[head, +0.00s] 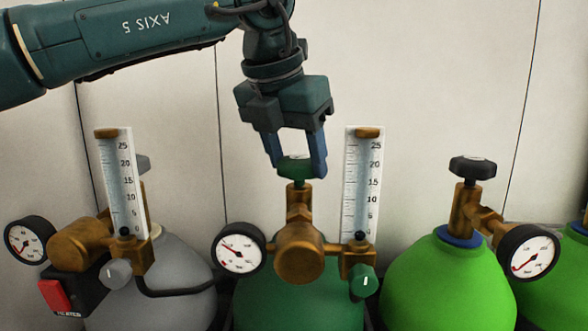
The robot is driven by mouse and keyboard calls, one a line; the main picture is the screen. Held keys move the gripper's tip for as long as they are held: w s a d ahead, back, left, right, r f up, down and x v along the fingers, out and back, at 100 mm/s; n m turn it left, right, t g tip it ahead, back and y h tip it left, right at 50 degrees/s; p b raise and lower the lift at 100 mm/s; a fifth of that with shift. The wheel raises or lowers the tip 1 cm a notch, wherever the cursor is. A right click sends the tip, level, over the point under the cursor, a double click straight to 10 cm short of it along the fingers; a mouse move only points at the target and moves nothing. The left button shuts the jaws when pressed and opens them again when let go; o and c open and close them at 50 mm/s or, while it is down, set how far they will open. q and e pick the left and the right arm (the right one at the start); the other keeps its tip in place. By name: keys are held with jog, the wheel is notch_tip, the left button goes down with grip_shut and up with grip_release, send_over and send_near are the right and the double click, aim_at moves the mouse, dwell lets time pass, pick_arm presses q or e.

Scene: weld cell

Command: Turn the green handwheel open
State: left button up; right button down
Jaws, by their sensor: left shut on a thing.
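The green handwheel (294,173) sits on top of the brass valve of the dark green cylinder (265,295), in the middle of the head view. My left gripper (297,165) comes down from above with its two blue fingers on either side of the handwheel. It is shut on the handwheel, and the fingertips cover parts of its rim. A brass regulator (299,250) with a round gauge (238,247) and a flow tube (362,185) is mounted below the handwheel. My right gripper is not in view.
A grey cylinder (180,285) with its own flow tube (121,180) and gauge stands at the left. A bright green cylinder (440,285) with a black handwheel (473,167) stands at the right. The flow tube right of my fingers is close. Pale wall panels are behind.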

pick_arm(q)
jog(key=shift+d+n+y+b, duration=0.1)
jog(key=shift+n+y+b, duration=0.25)
jog(key=shift+n, duration=0.65)
jog(key=shift+s+d+n+y+b, duration=0.1)
jog(key=shift+n+y+b, duration=0.25)
jog(key=shift+n, duration=0.55)
jog(key=n+y, duration=0.1)
jog(key=n, duration=0.2)
jog(key=shift+d+n+t, duration=0.15)
jog(key=shift+n+t, duration=0.15)
jog(key=n+y, duration=0.1)
jog(key=n, duration=0.1)
jog(key=n+y, duration=0.1)
jog(key=n, duration=0.2)
jog(key=shift+d+r+p, duration=0.1)
jog(key=shift+d+p, duration=0.1)
jog(key=shift+p, duration=0.15)
jog(key=shift+n+g+y, duration=0.4)
jog(key=shift+n+g, duration=0.1)
jog(key=shift+n, duration=0.2)
jog(key=shift+p, duration=0.3)
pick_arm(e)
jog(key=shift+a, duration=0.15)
pick_arm(q)
jog(key=shift+n, duration=0.4)
jog(key=o, duration=1)
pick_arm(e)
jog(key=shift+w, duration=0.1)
